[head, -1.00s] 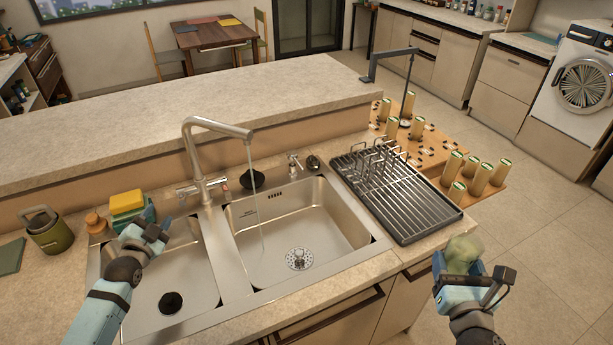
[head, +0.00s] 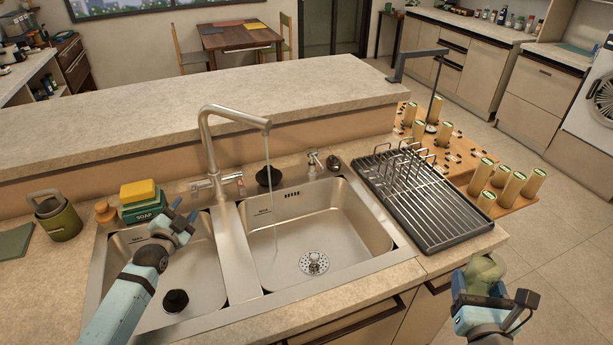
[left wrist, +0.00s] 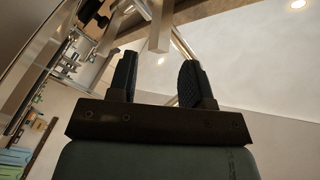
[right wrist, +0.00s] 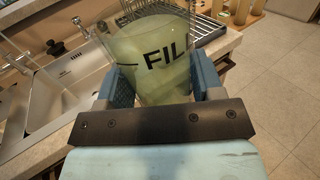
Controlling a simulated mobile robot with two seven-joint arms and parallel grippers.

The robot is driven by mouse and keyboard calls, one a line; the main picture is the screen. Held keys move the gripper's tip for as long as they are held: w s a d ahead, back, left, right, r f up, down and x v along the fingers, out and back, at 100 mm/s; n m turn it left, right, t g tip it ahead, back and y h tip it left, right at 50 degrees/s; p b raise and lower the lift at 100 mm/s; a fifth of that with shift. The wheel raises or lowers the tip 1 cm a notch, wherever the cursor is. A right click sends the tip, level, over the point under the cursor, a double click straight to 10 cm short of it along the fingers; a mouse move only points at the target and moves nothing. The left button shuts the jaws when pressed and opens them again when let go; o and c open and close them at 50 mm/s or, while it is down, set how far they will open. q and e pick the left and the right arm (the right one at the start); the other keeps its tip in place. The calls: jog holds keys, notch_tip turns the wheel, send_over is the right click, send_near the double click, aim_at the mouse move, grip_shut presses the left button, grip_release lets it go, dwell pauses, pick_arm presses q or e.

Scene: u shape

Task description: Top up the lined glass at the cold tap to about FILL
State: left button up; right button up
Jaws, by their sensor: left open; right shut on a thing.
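The lined glass (right wrist: 150,60) is clear with a black line and lettering. It looks greenish inside; I cannot tell the exact level. My right gripper (right wrist: 160,82) is shut around it. In the head view the glass (head: 487,270) is right of the sink, beyond the counter's front edge, away from the water. The tap (head: 205,140) stands behind the sink, with a lever (head: 232,178) at its base. A thin water stream (head: 267,165) runs into the right basin (head: 315,230). My left gripper (head: 184,218) is open and empty over the left basin (head: 200,265), in front of the tap.
A dark dish rack (head: 425,205) lies right of the sink. Soap and a yellow sponge (head: 138,192) and a green canister (head: 57,215) stand on the left. A raised ledge (head: 130,130) runs behind. Several cylinders (head: 480,175) stand on a wooden board at the right.

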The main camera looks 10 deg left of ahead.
aim_at(197, 191)
pick_arm(q)
jog(key=w, duration=0.8)
jog(key=shift+w, duration=0.3)
jog(key=shift+c, duration=0.2)
grip_shut()
jog(key=shift+s+f, duration=0.1)
jog(key=shift+s, duration=0.05)
